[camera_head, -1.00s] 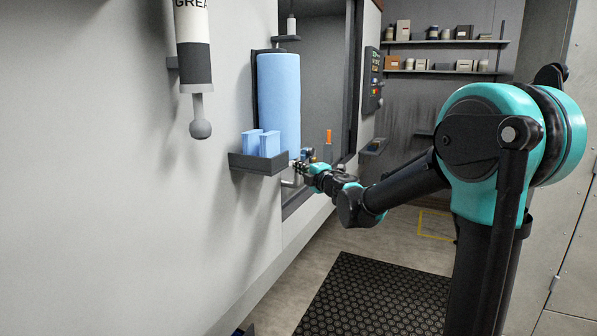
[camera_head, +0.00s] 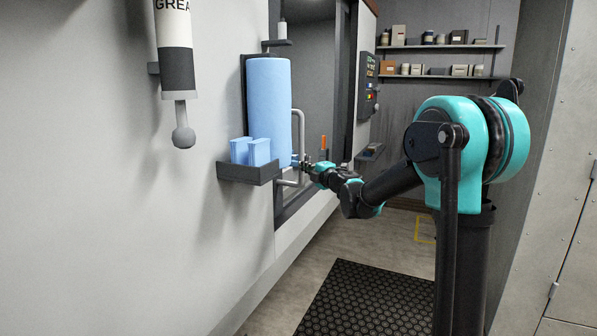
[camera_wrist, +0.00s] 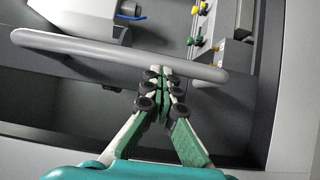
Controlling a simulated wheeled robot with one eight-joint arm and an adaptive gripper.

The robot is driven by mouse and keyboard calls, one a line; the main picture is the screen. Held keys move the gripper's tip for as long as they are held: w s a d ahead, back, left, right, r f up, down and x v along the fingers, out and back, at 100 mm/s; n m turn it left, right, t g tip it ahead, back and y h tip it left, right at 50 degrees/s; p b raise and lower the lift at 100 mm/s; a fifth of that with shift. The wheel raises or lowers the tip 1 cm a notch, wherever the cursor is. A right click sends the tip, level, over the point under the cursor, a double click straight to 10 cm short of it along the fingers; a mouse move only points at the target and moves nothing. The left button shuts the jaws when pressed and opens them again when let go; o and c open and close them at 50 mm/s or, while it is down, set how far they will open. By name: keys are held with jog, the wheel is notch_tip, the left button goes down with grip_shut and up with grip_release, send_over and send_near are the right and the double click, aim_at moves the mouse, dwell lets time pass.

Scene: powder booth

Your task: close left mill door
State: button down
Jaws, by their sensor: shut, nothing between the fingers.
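The left mill door's grey bar handle (camera_head: 301,128) stands just right of the blue roll in the head view, and the roll hides the rest of that door. In the wrist view the handle (camera_wrist: 110,52) crosses the upper middle as a long curved bar. My gripper (camera_head: 303,162) is at the handle's lower part in the head view. In the wrist view my gripper (camera_wrist: 164,78) has its fingers together with nothing between them, and the tips overlap the bar's lower edge. I cannot tell whether they touch it.
A blue roll (camera_head: 268,105) and a tray (camera_head: 246,174) with blue packs stick out from the wall left of my gripper. A control panel (camera_head: 368,83) is mounted further right. A black mat (camera_head: 365,300) lies on the floor, with open floor behind it.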

jog(key=w+d, duration=0.4)
jog(key=w, duration=0.7)
jog(key=w+d, duration=0.4)
jog(key=w, duration=0.7)
jog(key=w+d, duration=0.4)
jog(key=w, duration=0.8)
jog(key=shift+d, duration=0.15)
jog(key=shift+w, duration=0.1)
